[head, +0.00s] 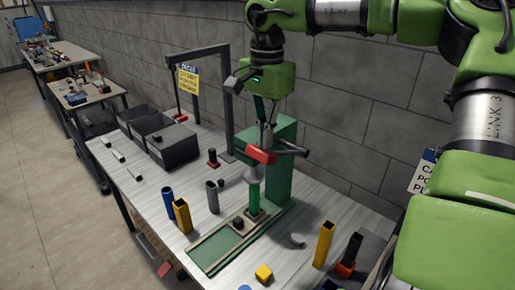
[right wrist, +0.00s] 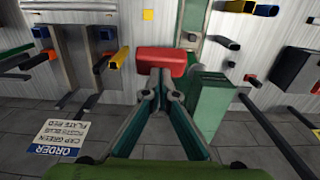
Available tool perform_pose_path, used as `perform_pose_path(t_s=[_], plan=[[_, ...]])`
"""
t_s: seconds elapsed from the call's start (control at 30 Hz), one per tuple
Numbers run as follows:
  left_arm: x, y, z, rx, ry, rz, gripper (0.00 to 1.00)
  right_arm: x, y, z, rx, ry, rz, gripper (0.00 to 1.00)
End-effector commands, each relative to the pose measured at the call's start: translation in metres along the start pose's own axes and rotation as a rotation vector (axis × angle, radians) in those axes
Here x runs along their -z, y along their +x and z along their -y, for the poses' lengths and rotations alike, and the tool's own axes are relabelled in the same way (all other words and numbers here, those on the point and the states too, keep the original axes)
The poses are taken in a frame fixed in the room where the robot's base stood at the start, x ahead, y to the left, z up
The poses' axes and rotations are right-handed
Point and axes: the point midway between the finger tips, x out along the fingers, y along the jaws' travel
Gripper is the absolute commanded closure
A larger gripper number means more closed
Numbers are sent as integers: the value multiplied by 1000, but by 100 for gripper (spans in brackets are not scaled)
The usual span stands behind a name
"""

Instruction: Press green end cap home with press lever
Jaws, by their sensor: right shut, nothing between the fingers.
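The green press (head: 284,160) stands at the back of the table. Its lever ends in a red grip (head: 261,155), also in the right wrist view (right wrist: 160,57). My right gripper (head: 267,143) points down at this red grip; its fingers are shut with nothing between them. In the right wrist view the fingertips (right wrist: 162,82) lie just at the near side of the grip; whether they touch it I cannot tell. A green upright piece (head: 254,196) stands on the press base under the lever. I cannot make out a separate green end cap. My left gripper is out of view.
Blue, yellow and grey tubes (head: 182,216) stand left of the press, with a yellow tube (head: 324,244) and a dark one to its right. A dark frame (head: 226,100) with an order sign (head: 189,79) and black bins (head: 174,150) stand behind left. A wall is close behind.

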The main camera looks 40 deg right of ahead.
Motion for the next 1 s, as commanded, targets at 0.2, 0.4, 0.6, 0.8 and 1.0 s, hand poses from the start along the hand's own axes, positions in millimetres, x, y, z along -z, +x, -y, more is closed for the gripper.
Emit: perform_pose_path(t_s=[0.2,0.4,0.6,0.8,1.0], plan=[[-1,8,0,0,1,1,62,-4,9,0,-1,-2,-1,100],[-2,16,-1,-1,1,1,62,-10,20,0,-1,-1,-1,100],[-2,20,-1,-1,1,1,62,-14,24,0,-1,-1,0,100],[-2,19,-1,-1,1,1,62,-14,24,0,0,-1,0,100],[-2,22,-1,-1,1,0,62,-15,28,0,-1,-1,0,100]])
